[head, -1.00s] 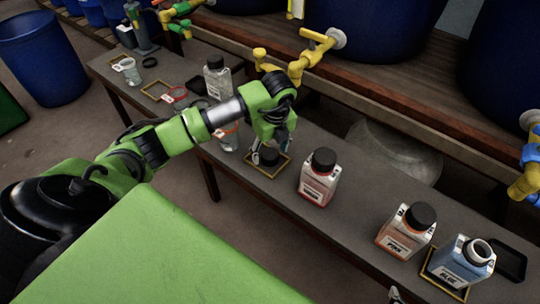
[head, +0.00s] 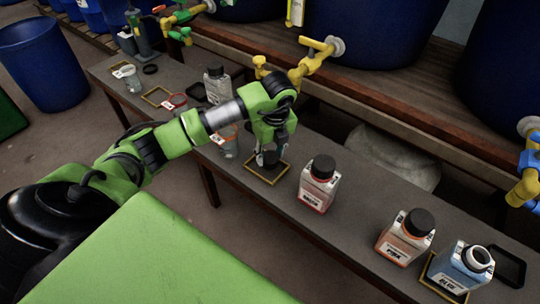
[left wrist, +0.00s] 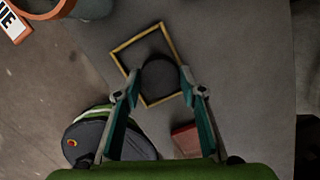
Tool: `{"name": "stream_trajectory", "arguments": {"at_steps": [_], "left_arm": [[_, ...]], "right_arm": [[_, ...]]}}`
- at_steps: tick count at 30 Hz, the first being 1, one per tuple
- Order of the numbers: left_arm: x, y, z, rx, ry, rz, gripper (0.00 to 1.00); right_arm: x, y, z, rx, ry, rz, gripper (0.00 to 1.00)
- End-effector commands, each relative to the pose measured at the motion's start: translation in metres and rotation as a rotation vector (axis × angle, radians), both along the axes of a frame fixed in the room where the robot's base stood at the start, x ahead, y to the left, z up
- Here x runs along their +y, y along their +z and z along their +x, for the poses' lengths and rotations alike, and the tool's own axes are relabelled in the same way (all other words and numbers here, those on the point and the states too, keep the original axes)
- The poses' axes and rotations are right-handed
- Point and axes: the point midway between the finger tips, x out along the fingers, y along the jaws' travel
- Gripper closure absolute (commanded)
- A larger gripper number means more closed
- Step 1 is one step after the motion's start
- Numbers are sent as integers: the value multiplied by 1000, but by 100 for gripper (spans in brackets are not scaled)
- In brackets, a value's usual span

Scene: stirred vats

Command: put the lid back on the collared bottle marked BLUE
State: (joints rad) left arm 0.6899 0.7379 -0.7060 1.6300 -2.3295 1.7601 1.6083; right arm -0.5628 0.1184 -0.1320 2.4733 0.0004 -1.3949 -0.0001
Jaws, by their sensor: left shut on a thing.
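The bottle marked BLUE (head: 455,272) stands at the right end of the bench, its pale collared mouth (head: 478,257) uncovered. It stands at a yellow square outline. My left gripper (head: 268,157) is far to its left, pointing down over another yellow outline (head: 266,181). It is shut on a round black lid, which shows between the fingertips in the left wrist view (left wrist: 160,78). The lid appears a little above the bench. My right gripper is not in view.
A capped red bottle (head: 317,188) and a capped bottle marked PINK (head: 400,243) stand between my left gripper and the BLUE bottle. A black tray (head: 511,267) lies behind the BLUE bottle. Yellow taps (head: 312,62) overhang the bench's back edge.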

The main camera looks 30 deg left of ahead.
Motion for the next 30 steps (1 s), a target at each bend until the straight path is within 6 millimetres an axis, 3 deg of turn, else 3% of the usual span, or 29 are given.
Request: {"name": "stream_trajectory", "arguments": {"at_steps": [3,6,10,13,15,21,30], "left_arm": [[1,18,1,-2,1,2,74],[-14,44,-15,-4,-7,1,74],[-34,79,-37,-5,-7,1,74],[-56,91,-61,-1,-9,0,74],[-68,99,-75,-2,-7,0,74],[-84,109,-92,-1,-2,2,74],[-93,113,-103,0,0,1,74]], "right_arm": [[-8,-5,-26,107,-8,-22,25],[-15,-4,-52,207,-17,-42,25],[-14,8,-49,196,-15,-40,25],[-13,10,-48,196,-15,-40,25],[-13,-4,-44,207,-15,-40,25],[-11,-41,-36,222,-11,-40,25],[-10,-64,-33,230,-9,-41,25]]}}
